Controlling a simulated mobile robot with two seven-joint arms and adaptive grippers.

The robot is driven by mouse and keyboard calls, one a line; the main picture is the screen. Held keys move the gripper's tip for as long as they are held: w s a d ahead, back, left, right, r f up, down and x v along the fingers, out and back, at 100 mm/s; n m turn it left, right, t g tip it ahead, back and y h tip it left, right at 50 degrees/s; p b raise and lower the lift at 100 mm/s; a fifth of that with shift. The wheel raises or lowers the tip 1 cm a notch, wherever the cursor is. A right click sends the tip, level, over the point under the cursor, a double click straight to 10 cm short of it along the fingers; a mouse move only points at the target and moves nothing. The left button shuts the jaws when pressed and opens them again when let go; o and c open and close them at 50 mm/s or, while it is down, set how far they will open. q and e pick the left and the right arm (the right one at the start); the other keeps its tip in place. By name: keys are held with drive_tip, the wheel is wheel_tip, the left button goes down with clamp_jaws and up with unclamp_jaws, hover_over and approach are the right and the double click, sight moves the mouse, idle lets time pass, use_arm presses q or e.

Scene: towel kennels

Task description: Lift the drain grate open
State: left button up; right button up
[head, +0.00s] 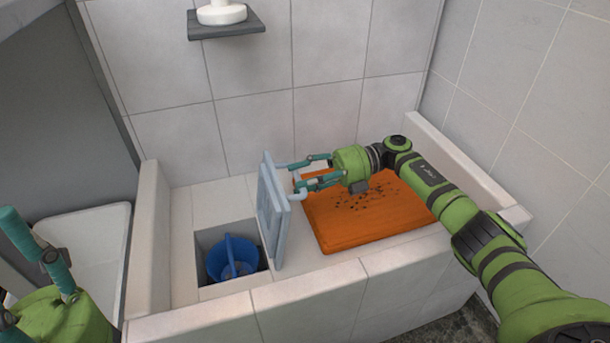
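The drain grate (273,212) is a pale blue panel standing upright on edge beside a square opening in the tiled ledge. A pale handle (298,194) sticks out from its right face. My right gripper (293,176) reaches in from the right at this handle, its two teal fingers at the handle. Whether they are closed on the bar is too small to tell. A blue bucket (231,258) with a raised handle sits in the opening left of the grate. My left gripper (28,262) is at the lower left, partly cut off, with its visible fingers spread, away from the grate.
An orange mat (345,235) with dark crumbs lies right of the grate, under my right arm. Low tiled walls (148,240) bound the ledge. A dark shelf (226,30) holds a white object (221,13) above. A white basin (90,240) stands at the left.

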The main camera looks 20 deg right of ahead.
drive_tip(key=d, duration=0.7)
drive_tip(key=shift+s+d+r, duration=0.2)
drive_tip(key=shift+d+r, duration=0.05)
drive_tip(key=shift+r, duration=0.05)
